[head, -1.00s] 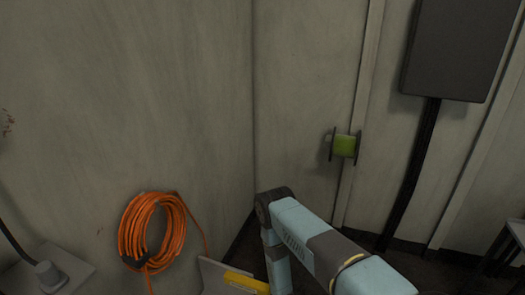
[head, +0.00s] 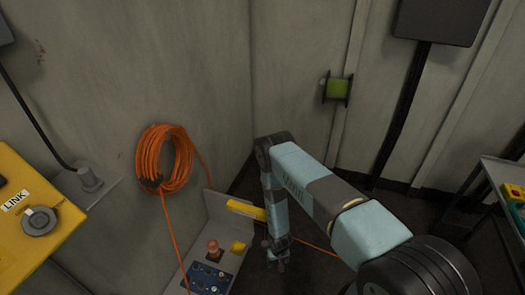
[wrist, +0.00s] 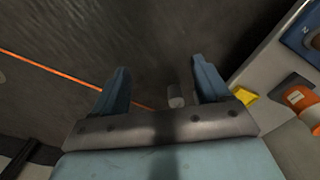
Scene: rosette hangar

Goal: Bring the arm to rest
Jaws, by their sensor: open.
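My gripper (wrist: 163,88) shows in the wrist view with its two blue fingers apart and nothing held between them. It points down over the dark floor. A small grey object shows between the fingers, and I cannot tell what it is. In the head view my gripper (head: 276,262) hangs low at the end of my pale blue arm, just right of a grey tray-like shelf (head: 226,213). The arm bends down from its elbow near the room's corner.
The shelf holds an orange-capped object (head: 213,248), a yellow piece (head: 238,248) and a blue panel (head: 207,278). An orange hose coil (head: 165,158) hangs on the left wall, its line trailing down. A yellow LINK box (head: 30,225) is left; a table (head: 495,180) is right.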

